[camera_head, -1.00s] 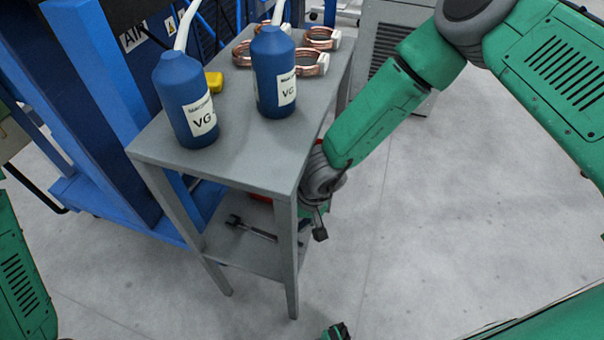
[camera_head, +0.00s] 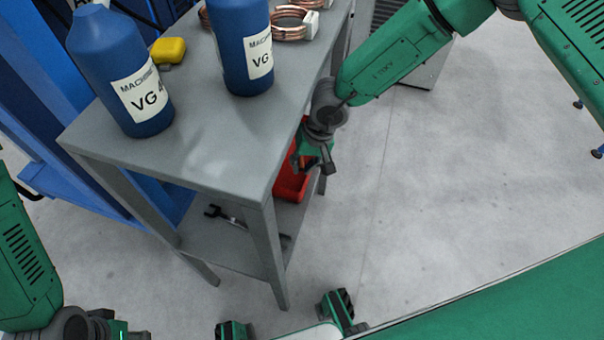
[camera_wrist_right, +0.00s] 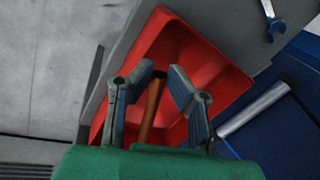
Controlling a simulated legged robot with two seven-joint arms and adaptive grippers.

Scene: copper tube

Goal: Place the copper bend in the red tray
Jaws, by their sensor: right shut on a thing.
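The red tray (camera_head: 291,180) is on the lower shelf of the grey table, partly hidden by a table leg and my right gripper. My right gripper (camera_head: 319,170) is beside the table's right side, below the tabletop, at the tray. In the right wrist view, the red tray (camera_wrist_right: 222,78) lies open below the fingers. The brown copper bend (camera_wrist_right: 152,106) shows between the fingers of my right gripper (camera_wrist_right: 160,76), which is shut on it, over the tray. Its lower part is hidden by the gripper body. My left arm's end (camera_head: 105,325) is cut off at the bottom left edge, its fingers unclear.
Two blue bottles (camera_head: 122,70) (camera_head: 241,45), a yellow object (camera_head: 168,50) and copper rings (camera_head: 291,24) stand on the tabletop (camera_head: 200,150). A wrench-like tool (camera_head: 222,215) lies on the lower shelf.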

